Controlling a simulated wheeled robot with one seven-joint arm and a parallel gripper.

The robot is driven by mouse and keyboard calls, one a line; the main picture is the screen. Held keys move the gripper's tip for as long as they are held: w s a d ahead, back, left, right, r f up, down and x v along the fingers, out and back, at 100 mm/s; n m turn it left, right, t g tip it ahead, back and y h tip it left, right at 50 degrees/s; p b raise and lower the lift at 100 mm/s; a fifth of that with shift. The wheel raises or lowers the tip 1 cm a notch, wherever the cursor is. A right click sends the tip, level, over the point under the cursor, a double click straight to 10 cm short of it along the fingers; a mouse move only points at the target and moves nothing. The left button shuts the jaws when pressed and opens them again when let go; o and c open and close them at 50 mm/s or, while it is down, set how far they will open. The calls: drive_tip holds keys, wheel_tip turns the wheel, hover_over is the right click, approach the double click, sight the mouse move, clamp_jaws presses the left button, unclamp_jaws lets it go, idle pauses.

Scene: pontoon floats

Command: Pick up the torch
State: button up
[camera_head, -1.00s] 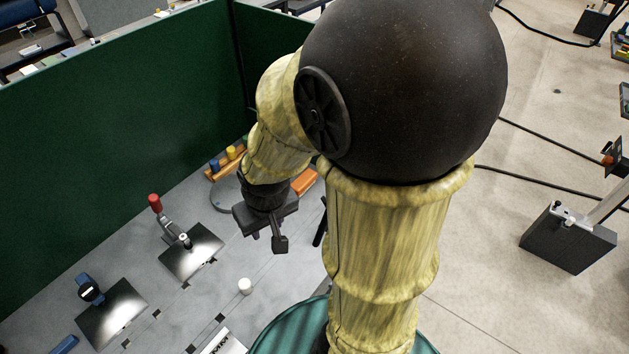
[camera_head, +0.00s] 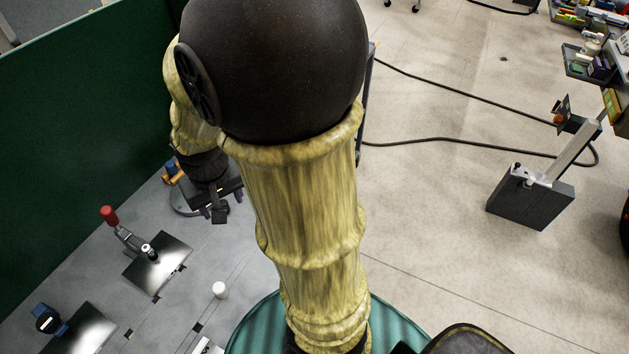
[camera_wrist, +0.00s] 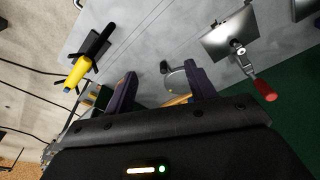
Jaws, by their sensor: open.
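A yellow and black elongated object, which looks like the torch (camera_wrist: 79,72), lies near the edge of the grey table at the upper left of the wrist view. Its black part points up and right, its yellow part down and left. In the head view I cannot see it; my arm covers that area. My gripper (camera_wrist: 162,84) is open and empty, with its two dark fingers apart. The torch is outside the fingers, to their left. In the head view my gripper (camera_head: 213,208) hangs over the far part of the table, beside the green wall.
A round grey base (camera_wrist: 178,80) shows between my fingers. A clamp with a red handle (camera_head: 109,216) stands by a shiny plate (camera_head: 158,262). A white cylinder (camera_head: 220,290) stands on the table. A green panel (camera_head: 80,150) walls the left side.

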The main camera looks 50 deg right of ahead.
drive_tip(key=w+d+m+g+h+b, duration=0.1)
drive_tip(key=d+m+b, duration=0.4)
drive_tip(key=d, duration=0.5)
drive_tip(key=w+d+f+m+g+h+b, duration=0.1)
drive_tip(key=d+m+b, duration=0.4)
drive_tip(key=d, duration=0.6)
drive_tip(key=shift+w+d+m+g+h, duration=0.25)
drive_tip(key=shift+w+m+g+h, duration=0.5)
drive_tip(key=shift+h, duration=0.45)
drive_tip(key=shift+s+f, duration=0.1)
drive_tip(key=shift+f, duration=0.05)
drive_tip(key=x, duration=1.2)
drive_tip(key=shift+f, duration=0.1)
drive_tip(key=shift+w+p+x, duration=0.15)
drive_tip(key=shift+p+x, duration=0.05)
drive_tip(key=shift+x, duration=1.1)
drive_tip(key=shift+w+p+x, duration=0.15)
drive_tip(key=shift+w+x, duration=0.05)
drive_tip(key=shift+x, duration=1.1)
drive_tip(key=shift+d, duration=0.15)
